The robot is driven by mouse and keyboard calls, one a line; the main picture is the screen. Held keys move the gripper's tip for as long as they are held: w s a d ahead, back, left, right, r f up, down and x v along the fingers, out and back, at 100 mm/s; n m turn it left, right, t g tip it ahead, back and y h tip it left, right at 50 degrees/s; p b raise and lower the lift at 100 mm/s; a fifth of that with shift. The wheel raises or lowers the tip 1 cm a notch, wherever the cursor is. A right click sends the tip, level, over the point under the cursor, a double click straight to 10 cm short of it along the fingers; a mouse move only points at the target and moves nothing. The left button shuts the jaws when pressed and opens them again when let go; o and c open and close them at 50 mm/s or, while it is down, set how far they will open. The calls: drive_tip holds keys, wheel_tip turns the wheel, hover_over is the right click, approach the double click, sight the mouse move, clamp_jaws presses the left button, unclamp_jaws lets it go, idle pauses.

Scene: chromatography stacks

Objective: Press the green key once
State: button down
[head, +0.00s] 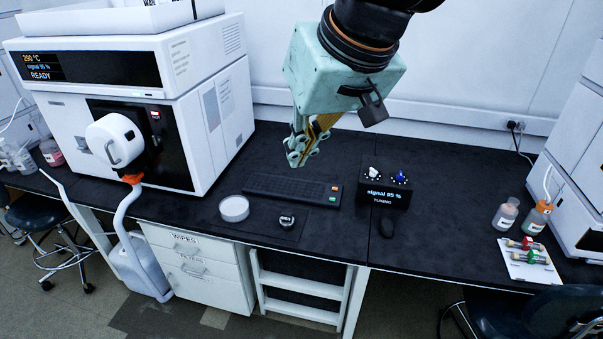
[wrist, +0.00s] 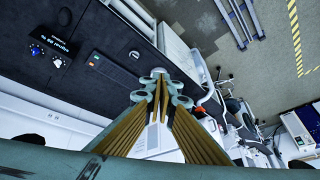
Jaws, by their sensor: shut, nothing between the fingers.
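The green key (head: 333,199) is at the right end of a black keyboard (head: 285,188) on the dark bench, just in front of an orange key (head: 335,188). My gripper (head: 297,160) is shut and empty. It points down above and behind the keyboard in the head view, apart from it and left of the green key. In the wrist view my closed fingertips (wrist: 160,76) hide part of the bench beyond the keyboard.
A black tuning box (head: 386,186) reading "signal 95 %" with a white and a blue knob stands right of the keyboard. A large white instrument (head: 190,100) stands left.

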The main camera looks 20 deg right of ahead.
drive_tip(key=w+d+f+t+h, duration=0.1)
drive_tip(key=w+d+f, duration=0.25)
drive_tip(key=w, duration=0.65)
drive_tip(key=w+d+f+m+t, duration=0.15)
drive_tip(key=w+f, duration=0.35)
drive_tip(key=w, duration=0.5)
drive_tip(key=w+d+f+n+h, duration=0.1)
drive_tip(key=w+d+f, duration=0.25)
drive_tip(key=w, duration=0.65)
drive_tip(key=m+g+h, duration=0.2)
drive_tip(key=g+h, duration=0.1)
drive_tip(key=h, duration=0.4)
hover_over(331, 199)
wheel_tip(331, 199, down, 27)
drive_tip(key=shift+f+t+b, duration=0.25)
drive_tip(key=shift+b, duration=0.4)
drive_tip(key=shift+f+b, duration=2.8)
drive_tip(key=shift+b, duration=0.85)
drive_tip(key=shift+f+b, duration=0.3)
drive_tip(key=shift+f, duration=0.95)
drive_tip(key=shift+f, duration=0.45)
